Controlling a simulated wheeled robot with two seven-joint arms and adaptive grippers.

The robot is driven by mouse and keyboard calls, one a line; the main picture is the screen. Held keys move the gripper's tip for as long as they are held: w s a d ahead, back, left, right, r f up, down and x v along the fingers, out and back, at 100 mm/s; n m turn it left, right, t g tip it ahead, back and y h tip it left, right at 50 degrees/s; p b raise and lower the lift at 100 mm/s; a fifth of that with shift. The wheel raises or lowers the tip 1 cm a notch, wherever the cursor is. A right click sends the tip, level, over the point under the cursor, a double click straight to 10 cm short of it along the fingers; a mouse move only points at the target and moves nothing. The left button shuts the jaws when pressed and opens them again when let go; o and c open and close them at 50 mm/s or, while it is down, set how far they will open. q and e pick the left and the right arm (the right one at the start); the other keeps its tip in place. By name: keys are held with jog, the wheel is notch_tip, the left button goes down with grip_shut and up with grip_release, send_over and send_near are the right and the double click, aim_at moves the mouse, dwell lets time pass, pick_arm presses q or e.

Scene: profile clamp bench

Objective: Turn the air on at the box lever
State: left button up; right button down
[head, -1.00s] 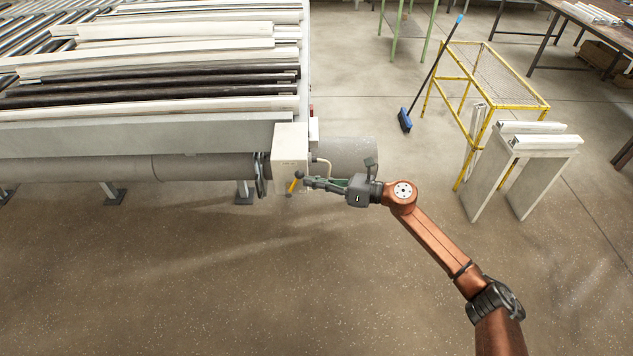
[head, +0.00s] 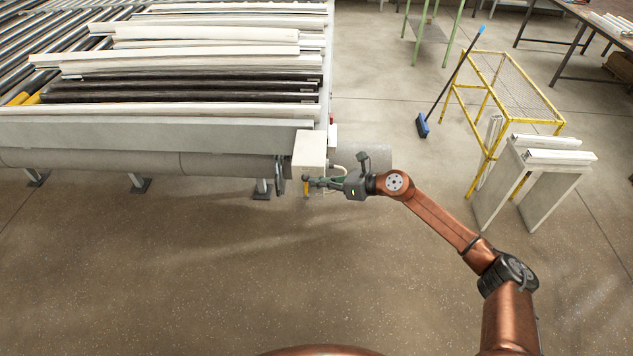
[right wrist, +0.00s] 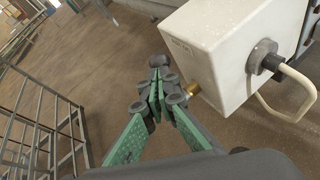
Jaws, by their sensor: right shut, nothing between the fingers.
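The white air box (head: 309,150) is at the right end of the roller bench's near side; it also shows large in the right wrist view (right wrist: 215,50). My left gripper is out of view.
White and dark profiles (head: 190,70) lie on the bench. A pale hose (right wrist: 285,105) loops from the box's side. A yellow frame (head: 510,85), a blue broom (head: 422,126) and a white stand (head: 540,180) are at right. The floor in front is clear.

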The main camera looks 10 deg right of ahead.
dwell(0.3)
jog(key=s+f+b+v, duration=0.1)
jog(key=v, duration=1.2)
jog(key=shift+f+b, duration=0.3)
jog(key=shift+f, duration=0.05)
jog(key=shift+d, duration=0.1)
